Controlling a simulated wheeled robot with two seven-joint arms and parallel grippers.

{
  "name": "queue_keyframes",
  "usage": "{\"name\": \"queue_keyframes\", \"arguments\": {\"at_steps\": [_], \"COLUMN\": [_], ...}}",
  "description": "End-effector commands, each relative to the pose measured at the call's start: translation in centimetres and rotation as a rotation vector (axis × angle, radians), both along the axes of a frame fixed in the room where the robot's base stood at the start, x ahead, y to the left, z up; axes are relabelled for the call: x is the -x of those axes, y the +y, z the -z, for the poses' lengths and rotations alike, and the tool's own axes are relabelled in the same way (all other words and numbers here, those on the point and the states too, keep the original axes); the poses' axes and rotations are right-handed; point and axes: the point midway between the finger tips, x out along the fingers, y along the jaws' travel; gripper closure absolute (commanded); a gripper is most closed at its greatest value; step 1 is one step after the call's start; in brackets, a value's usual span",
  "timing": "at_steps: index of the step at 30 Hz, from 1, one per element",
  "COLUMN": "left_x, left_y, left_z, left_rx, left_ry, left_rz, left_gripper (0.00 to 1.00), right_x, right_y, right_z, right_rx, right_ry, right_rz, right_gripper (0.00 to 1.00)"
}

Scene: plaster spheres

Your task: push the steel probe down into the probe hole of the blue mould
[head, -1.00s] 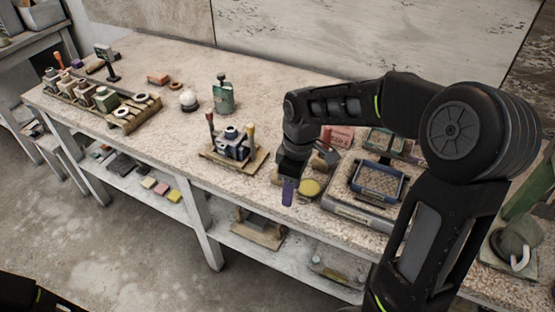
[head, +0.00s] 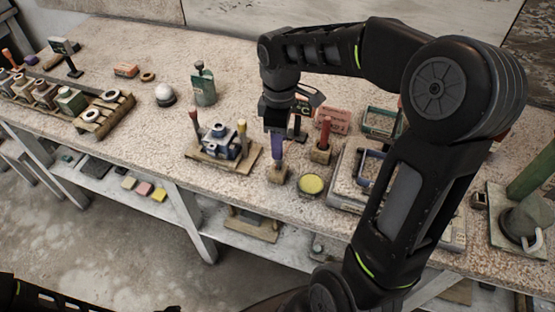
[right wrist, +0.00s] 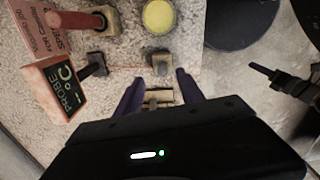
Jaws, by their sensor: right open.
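The blue mould (head: 219,146) stands on a wooden board left of my right gripper, with a red-brown-handled and a yellow-handled tool beside it. Its probe hole is too small to make out. My right gripper (head: 277,152) is open, pointing down at a small wooden block (head: 277,174). In the right wrist view, the purple fingers (right wrist: 158,92) are spread just short of the block (right wrist: 158,62). I cannot make out the steel probe clearly. A sign reading PROBE °C (right wrist: 62,88) stands beside the block. My left gripper (right wrist: 270,75) shows partly at the right wrist view's right side.
A yellow round pad (head: 311,184) and a block with a red stick (head: 321,152) are close to the gripper. A green bottle (head: 203,88) and white dome (head: 165,95) stand behind the mould. The bench is bare between the mould and the wooden pallet (head: 105,113).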

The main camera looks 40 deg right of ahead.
Motion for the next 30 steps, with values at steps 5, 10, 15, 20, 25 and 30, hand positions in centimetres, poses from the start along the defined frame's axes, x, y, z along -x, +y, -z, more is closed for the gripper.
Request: {"name": "queue_keyframes", "arguments": {"at_steps": [5,10,15,20,25,30], "left_x": [0.0,0.0,0.0,0.1,0.2,0.2], "left_y": [0.0,0.0,0.0,0.1,0.1,0.1], "left_z": [-0.2,-0.1,-0.3,-1.0,-1.3,-1.3], "left_rx": [-0.001,-0.001,-0.001,-0.003,-0.003,-0.004], "left_ry": [0.0,0.0,0.001,0.003,0.005,0.006], "left_rz": [0.0,0.0,-0.001,-0.001,-0.001,-0.002], "left_gripper": [0.64,0.64,0.64,0.64,0.64,0.64], "right_x": [0.1,0.0,0.1,0.2,0.2,0.1], "right_y": [0.0,0.0,0.1,0.4,0.5,0.5], "right_z": [1.6,1.6,1.9,3.7,6.2,6.8], "right_rx": [0.0,0.0,-0.001,-0.002,-0.003,-0.002], "right_ry": [0.001,0.0,0.002,0.006,0.004,-0.001], "right_rz": [0.001,0.001,0.001,-0.001,0.001,0.0], "right_gripper": [0.55,0.55,0.55,0.55,0.55,0.55]}}
